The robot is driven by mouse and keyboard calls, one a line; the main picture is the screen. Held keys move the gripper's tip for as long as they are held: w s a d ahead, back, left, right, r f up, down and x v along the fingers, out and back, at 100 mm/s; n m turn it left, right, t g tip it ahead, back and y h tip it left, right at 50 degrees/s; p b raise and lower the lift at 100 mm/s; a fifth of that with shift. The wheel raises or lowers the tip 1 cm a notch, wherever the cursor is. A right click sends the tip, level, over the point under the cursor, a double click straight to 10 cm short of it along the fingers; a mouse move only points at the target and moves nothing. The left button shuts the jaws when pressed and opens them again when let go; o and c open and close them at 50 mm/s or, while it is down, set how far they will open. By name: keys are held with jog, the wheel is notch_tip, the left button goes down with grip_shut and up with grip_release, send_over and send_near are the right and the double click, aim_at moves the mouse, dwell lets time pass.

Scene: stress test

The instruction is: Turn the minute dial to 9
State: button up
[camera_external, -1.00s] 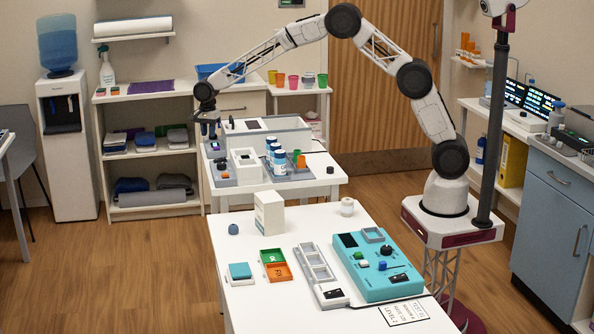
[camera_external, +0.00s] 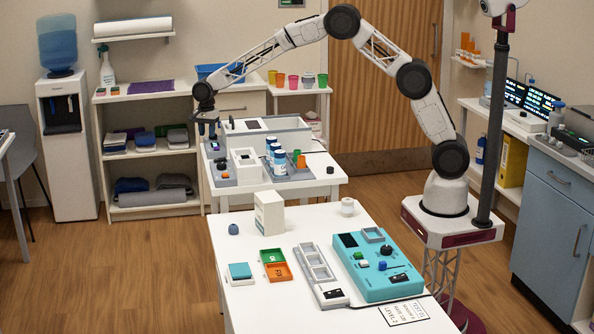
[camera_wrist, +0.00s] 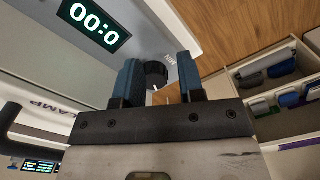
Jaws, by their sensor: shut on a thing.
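The minute dial (camera_wrist: 155,75) is a dark round knob with a light mark, beside a "MIN" label, in the wrist view. The dial sits between the blue fingertips of my gripper (camera_wrist: 160,66), which is shut on it. In the external view my gripper (camera_external: 208,132) is at the left end of the grey-white device (camera_external: 285,132) on the back table. The dial is too small to make out there.
Blue-capped bottles (camera_external: 275,158) and a white block (camera_external: 245,165) stand in front of the device. A front table (camera_external: 230,300) holds a teal panel (camera_external: 378,265) and trays. Shelves (camera_external: 152,160) stand behind my gripper.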

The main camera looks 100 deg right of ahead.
jog(key=shift+o, duration=0.2)
jog(key=shift+a+f, duration=0.25)
jog(key=shift+f, duration=0.85)
grip_shut()
jog(key=shift+w+r, duration=0.15)
jog(key=shift+r, duration=3.4)
jog(key=s, duration=0.1)
jog(key=s+r, duration=0.1)
jog(key=shift+s+a, duration=0.3)
jog(key=shift+a, duration=0.05)
jog(key=shift+f, duration=0.15)
